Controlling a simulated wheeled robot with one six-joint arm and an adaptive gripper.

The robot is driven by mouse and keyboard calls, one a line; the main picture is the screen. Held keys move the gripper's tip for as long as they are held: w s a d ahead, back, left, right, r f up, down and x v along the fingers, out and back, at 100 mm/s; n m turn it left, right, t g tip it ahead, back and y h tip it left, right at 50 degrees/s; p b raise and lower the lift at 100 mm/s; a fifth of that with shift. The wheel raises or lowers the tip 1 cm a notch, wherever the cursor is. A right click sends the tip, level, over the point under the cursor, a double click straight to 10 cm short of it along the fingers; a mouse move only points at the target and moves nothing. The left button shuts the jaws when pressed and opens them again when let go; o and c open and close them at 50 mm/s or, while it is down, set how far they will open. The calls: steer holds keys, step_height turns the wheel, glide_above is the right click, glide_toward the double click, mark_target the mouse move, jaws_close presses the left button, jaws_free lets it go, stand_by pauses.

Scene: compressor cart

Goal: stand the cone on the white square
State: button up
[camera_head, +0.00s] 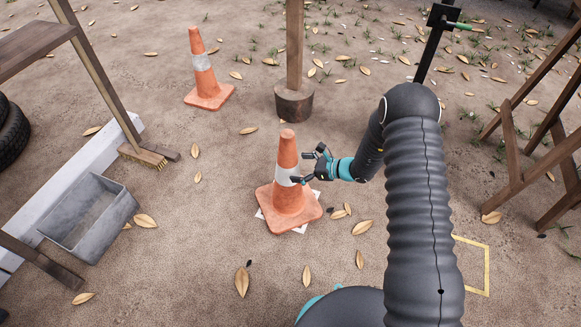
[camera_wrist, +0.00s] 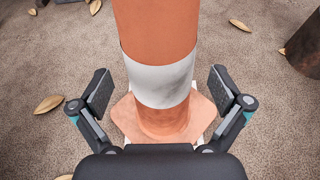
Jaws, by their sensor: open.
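An orange cone (camera_head: 288,200) with a white band stands upright on the white square (camera_head: 262,215). The square shows as thin white corners around the cone's base, turned against it. In the wrist view the cone (camera_wrist: 157,35) rises between the fingers, and a sliver of the white square (camera_wrist: 209,127) shows beside its base. My gripper (camera_head: 306,168) is open at the height of the white band, one finger on each side. In the wrist view my gripper (camera_wrist: 160,92) has clear gaps between both finger pads and the cone. The square's middle is hidden under the cone.
A second orange cone (camera_head: 206,75) stands farther back. A wooden post (camera_head: 293,50) rises behind the near cone. A grey bin (camera_head: 90,215) and a broom head (camera_head: 147,155) are at left. Wooden trestle legs (camera_head: 525,150) stand at right, near a yellow floor outline (camera_head: 487,268). Leaves litter the open ground.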

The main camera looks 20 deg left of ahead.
steer(key=v, duration=0.7)
steer(key=shift+d, duration=0.3)
steer(key=shift+r, duration=0.2)
steer(key=s+d+r+n+g+h, duration=0.1)
steer(key=s+d+r+n, duration=0.25)
steer(key=r, duration=0.45)
steer(key=s+d+r+n+h, duration=0.2)
steer(key=s+r+n, duration=0.15)
steer(key=r, duration=0.45)
steer(key=s+d+r+n+g+h, duration=0.1)
steer(key=s+d+r+n, duration=0.2)
steer(key=r, duration=0.5)
steer(key=s+d+r+n+t+h, duration=0.3)
steer(key=s+d+r, duration=0.3)
steer(key=s+d, duration=0.2)
steer(key=s+d+r+n+t+h, duration=0.3)
steer(key=s+d+r+n+h, duration=0.3)
steer(key=s+d, duration=0.3)
steer(key=s+r, duration=0.1)
steer(key=s, duration=0.1)
steer(key=shift+s+d+r, duration=0.2)
steer(key=shift+s+d, duration=0.05)
steer(key=shift+r, duration=0.2)
